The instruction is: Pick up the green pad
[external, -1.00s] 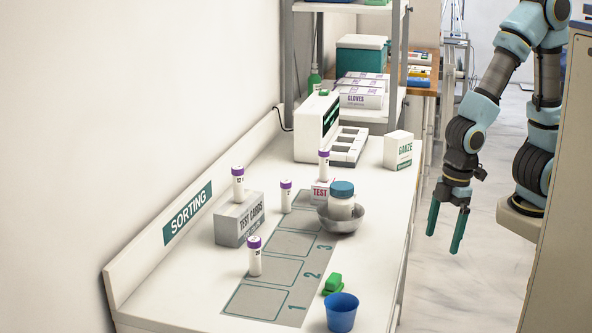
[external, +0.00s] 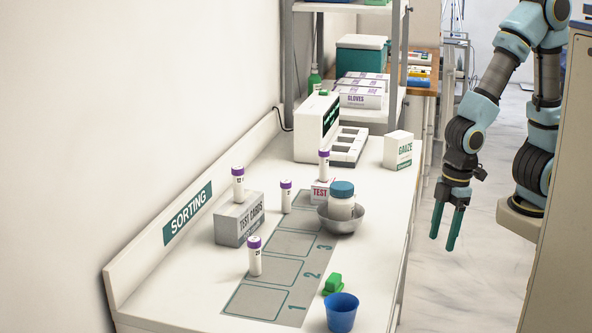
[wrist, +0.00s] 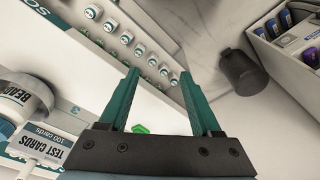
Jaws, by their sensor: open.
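A small green object (external: 333,284), which looks like the green pad, lies on the white counter just behind the blue cup (external: 342,312). It seems to have a raised block on a flatter base, but it is too small to be sure. My gripper (external: 444,242) hangs fingers down over the floor, right of the counter, well apart from it. My gripper's fingers (wrist: 160,75) are spread with nothing between them. A bit of bright green (wrist: 140,129) shows low between them in the wrist view; I cannot tell which object it is.
On the counter (external: 190,290), a grey numbered mat (external: 242,299), capped tubes, a test-card box (external: 240,220) and a metal bowl (external: 353,221) with a blue-lidded jar (external: 341,200) stand left and behind. A gauze box (external: 398,150) is near the right edge. Another green item (external: 323,92) sits on the white device.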

